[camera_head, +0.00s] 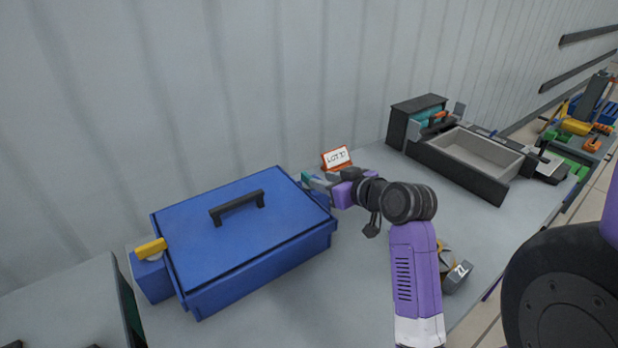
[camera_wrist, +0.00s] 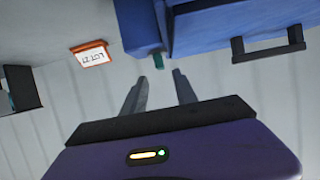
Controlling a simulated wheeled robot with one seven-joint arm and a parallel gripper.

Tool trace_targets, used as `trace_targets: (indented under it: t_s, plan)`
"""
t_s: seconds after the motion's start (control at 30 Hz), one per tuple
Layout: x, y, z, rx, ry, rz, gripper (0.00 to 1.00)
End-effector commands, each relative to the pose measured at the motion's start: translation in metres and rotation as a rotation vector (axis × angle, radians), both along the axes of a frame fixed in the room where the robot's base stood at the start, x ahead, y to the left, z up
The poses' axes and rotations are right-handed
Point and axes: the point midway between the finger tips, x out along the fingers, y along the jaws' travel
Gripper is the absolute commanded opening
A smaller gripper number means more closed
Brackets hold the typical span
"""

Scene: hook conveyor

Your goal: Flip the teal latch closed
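A blue box (camera_head: 245,285) with a shut-looking flat lid and a black handle (camera_head: 237,207) stands on the grey table. The small teal latch (camera_head: 306,177) is at the box's right end, partly behind my gripper (camera_head: 318,183). In the wrist view the teal latch (camera_wrist: 158,61) hangs at the edge of the blue box (camera_wrist: 215,28). My gripper (camera_wrist: 160,75) is open, with the latch just beyond the gap between its fingertips. I see no clear contact. Whether the latch is up or down is hard to tell.
A yellow latch (camera_head: 151,248) is at the box's left end. An orange-framed label card (camera_head: 337,157) stands behind my gripper. A dark unit with a grey tray (camera_head: 470,158) is to the right. A small grey-and-yellow item (camera_head: 457,277) lies near my arm.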

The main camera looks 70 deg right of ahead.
Motion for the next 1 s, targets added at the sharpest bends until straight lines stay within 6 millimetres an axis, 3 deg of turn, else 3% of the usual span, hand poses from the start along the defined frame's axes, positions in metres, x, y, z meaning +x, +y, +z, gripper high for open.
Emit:
trace_targets:
  t_s: [0.5,0.87,0.9,1.0]
  plan:
    - [0.053,-0.032,-0.025,0.001,0.002,0.001,0.35]
    - [0.059,-0.036,-0.029,0.001,0.001,0.001,0.35]
    - [0.059,-0.036,-0.029,0.001,0.001,0.001,0.33]
    - [0.059,-0.036,-0.029,0.001,0.001,0.001,0.13]
